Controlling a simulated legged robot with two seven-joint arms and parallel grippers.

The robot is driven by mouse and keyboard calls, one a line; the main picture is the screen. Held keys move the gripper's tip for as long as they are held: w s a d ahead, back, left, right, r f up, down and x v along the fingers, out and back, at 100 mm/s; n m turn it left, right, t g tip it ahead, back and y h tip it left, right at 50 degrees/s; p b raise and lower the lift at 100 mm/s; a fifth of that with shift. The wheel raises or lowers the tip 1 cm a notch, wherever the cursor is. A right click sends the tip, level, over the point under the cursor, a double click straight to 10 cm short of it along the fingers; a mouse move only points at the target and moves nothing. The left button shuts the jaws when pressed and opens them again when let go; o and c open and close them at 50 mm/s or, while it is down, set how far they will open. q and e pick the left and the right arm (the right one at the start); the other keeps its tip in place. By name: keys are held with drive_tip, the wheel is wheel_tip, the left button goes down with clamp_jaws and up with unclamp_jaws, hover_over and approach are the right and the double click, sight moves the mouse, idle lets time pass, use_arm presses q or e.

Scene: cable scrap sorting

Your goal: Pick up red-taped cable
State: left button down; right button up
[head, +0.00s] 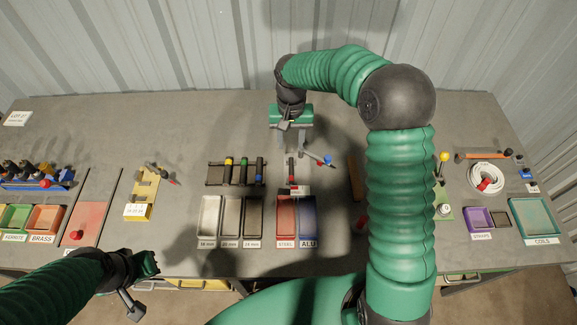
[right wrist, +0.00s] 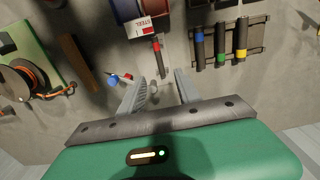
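The red-taped cable is a short dark piece with a red band (head: 291,170). It lies on the table, and it also shows in the right wrist view (right wrist: 158,59), just beyond my fingers near the STEEL label. My right gripper (head: 292,142) hangs above the table behind the cable. In the right wrist view its fingers (right wrist: 160,88) are apart with nothing between them. My left gripper (head: 150,264) is over the table's front edge at lower left, away from the cable. Its fingers are too unclear to tell their state.
A rack (head: 236,174) with yellow-, green- and blue-banded cables is left of the red one. A blue-and-red-ended tool (head: 324,159) lies close at right. STEEL (head: 287,231) and ALU (head: 308,233) trays stand in front. A wooden strip (head: 354,176) lies further right.

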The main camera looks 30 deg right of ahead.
hover_over(291, 171)
wheel_tip(291, 171, down, 5)
drive_tip(key=f, duration=0.2)
drive_tip(key=w+f, duration=0.1)
drive_tip(key=f, duration=0.1)
drive_tip(key=shift+f+p, duration=0.25)
drive_tip(key=shift+p, duration=0.15)
drive_tip(key=f, duration=0.2)
drive_tip(key=s+f+p, duration=0.1)
drive_tip(key=f, duration=0.1)
drive_tip(key=shift+s+f, duration=0.15)
drive_tip(key=shift+f, duration=0.3)
use_arm(q)
drive_tip(key=shift+w+v, duration=0.25)
drive_tip(key=shift+v, duration=0.75)
use_arm(e)
drive_tip(key=shift+w, duration=0.25)
drive_tip(key=shift+c, duration=0.4)
use_arm(q)
drive_tip(key=shift+s+r, duration=0.1)
drive_tip(key=shift+r, duration=0.05)
use_arm(e)
drive_tip(key=shift+s, duration=0.1)
clamp_jaws()
